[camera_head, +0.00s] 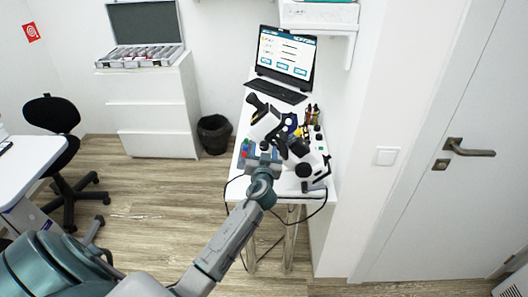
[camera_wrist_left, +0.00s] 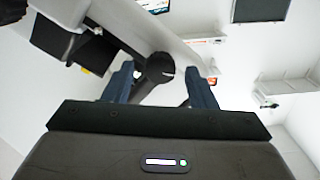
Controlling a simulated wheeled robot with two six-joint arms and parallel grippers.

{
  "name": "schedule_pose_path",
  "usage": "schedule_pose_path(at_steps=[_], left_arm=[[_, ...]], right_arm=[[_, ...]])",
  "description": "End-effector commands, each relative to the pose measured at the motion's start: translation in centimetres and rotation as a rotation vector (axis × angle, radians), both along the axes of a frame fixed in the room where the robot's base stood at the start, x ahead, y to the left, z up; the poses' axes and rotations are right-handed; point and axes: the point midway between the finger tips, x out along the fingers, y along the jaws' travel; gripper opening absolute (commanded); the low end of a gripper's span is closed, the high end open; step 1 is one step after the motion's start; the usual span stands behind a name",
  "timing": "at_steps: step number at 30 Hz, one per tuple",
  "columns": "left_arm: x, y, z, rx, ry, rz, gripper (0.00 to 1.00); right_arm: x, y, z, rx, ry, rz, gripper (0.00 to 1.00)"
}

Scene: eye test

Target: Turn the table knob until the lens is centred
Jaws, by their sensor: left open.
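A white and black optical instrument (camera_head: 313,163) stands on the narrow white desk, with dark round knobs on its side. My left gripper (camera_head: 264,157) is at the desk's front, close against the left side of the instrument. In the left wrist view the two fingers of my left gripper (camera_wrist_left: 159,78) are open, one on each side of a dark round knob (camera_wrist_left: 160,67) on a white arm. I cannot tell whether the fingers touch the knob. The lens is not clearly visible. My right gripper is not in view.
A second black and white device (camera_head: 262,118) and pens crowd the middle. A black cable (camera_head: 312,212) hangs at the front edge. The wall with a door (camera_head: 440,130) is close on the right.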

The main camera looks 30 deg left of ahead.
Motion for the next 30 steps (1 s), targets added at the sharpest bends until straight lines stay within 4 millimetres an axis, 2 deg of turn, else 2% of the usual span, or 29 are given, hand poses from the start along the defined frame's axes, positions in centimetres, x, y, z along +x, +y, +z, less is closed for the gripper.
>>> schedule_pose_path(at_steps=[5, 8, 21, 30], left_arm=[[-0.3, -0.2, -0.1, -0.001, -0.002, 0.000, 0.51], [-1.3, -0.8, -0.2, -0.003, -0.001, -0.001, 0.51], [-8.1, -5.0, -0.3, -0.003, -0.001, -0.001, 0.51], [-9.3, -5.7, 0.0, 0.001, 0.001, 0.000, 0.51]], right_arm=[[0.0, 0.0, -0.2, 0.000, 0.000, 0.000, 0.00], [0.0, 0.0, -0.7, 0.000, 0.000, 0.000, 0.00], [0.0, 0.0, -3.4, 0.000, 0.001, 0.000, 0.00], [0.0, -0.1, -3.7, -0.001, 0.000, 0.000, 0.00]])
